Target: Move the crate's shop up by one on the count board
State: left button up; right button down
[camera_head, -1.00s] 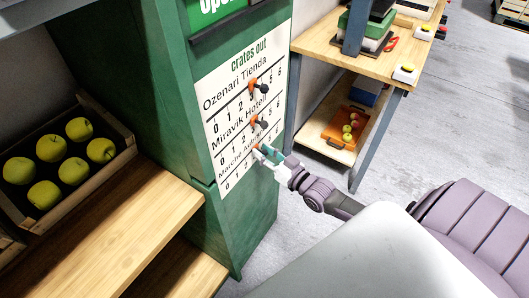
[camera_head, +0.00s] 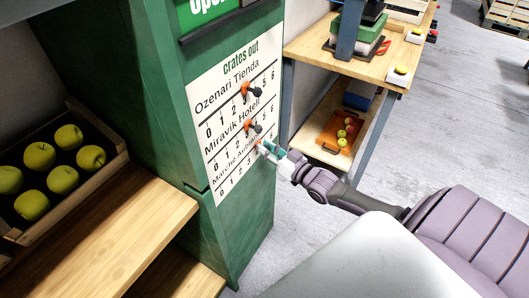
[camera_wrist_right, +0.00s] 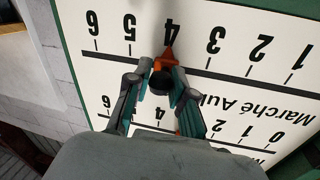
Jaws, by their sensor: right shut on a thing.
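The white count board (camera_head: 215,100), headed "crates out", is on a green cabinet and has three numbered rows. Each row has an orange pointer with a black knob: Ozenari Tienda (camera_head: 246,90), Miravik Hotell (camera_head: 249,126) and, lowest, Marché (camera_head: 260,147). My right gripper (camera_head: 269,149) is at the Marché row. In the wrist view, upside down, its teal fingers (camera_wrist_right: 160,95) are shut on the black knob (camera_wrist_right: 159,82) of the Marché pointer (camera_wrist_right: 166,58), whose tip is at 4. My left gripper is out of view.
At right, a wooden table (camera_head: 375,62) has a lower shelf with an orange tray (camera_head: 329,139) of apples. Open grey floor (camera_head: 455,110) lies further right.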

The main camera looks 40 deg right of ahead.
jog(key=c, duration=1)
grip_release()
jog(key=shift+s, duration=0.15)
jog(key=s, duration=0.4)
jog(key=s+d, duration=0.1)
jog(key=s, duration=0.2)
jog(key=s+d, duration=0.1)
jog(key=s, duration=0.3)
jog(key=shift+s+d, duration=0.2)
jog(key=shift+s, duration=0.1)
